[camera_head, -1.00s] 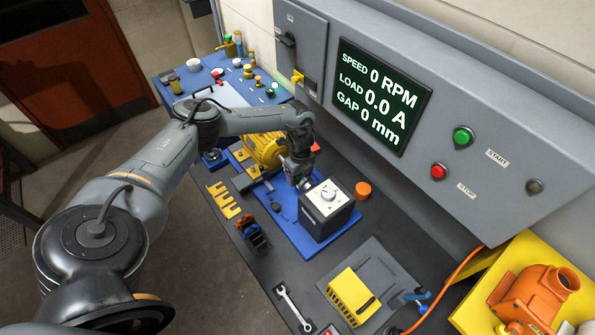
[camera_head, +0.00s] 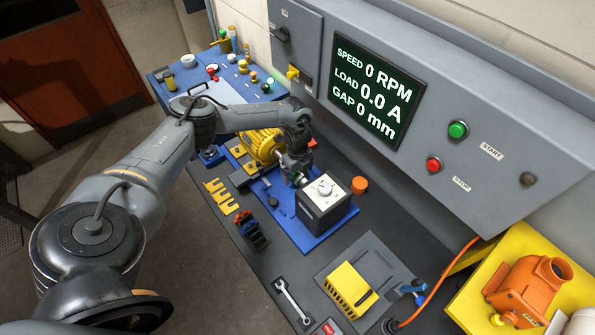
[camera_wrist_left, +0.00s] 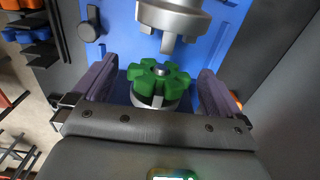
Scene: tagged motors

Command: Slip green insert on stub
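The green insert (camera_wrist_left: 158,80), star-shaped with several lobes, shows in the left wrist view between the fingers of my left gripper (camera_wrist_left: 158,92). A grey round end shows in its middle, and a silver hub (camera_wrist_left: 157,101) is just below it. The fingers stand apart with a gap on each side of the insert. A second silver hub with jaws (camera_wrist_left: 172,18) faces the insert, a little apart from it. In the head view my left gripper (camera_head: 296,177) is between the yellow motor (camera_head: 262,147) and the white-topped box (camera_head: 325,203); the insert is hardly visible there. My right gripper is not in view.
The motor and box stand on a blue base plate (camera_head: 285,222). Nearby are an orange round part (camera_head: 359,184), a yellow slotted plate (camera_head: 221,196), a black holder (camera_head: 253,229), a yellow block (camera_head: 351,289) and a wrench (camera_head: 292,300). The display reads 0 mm gap.

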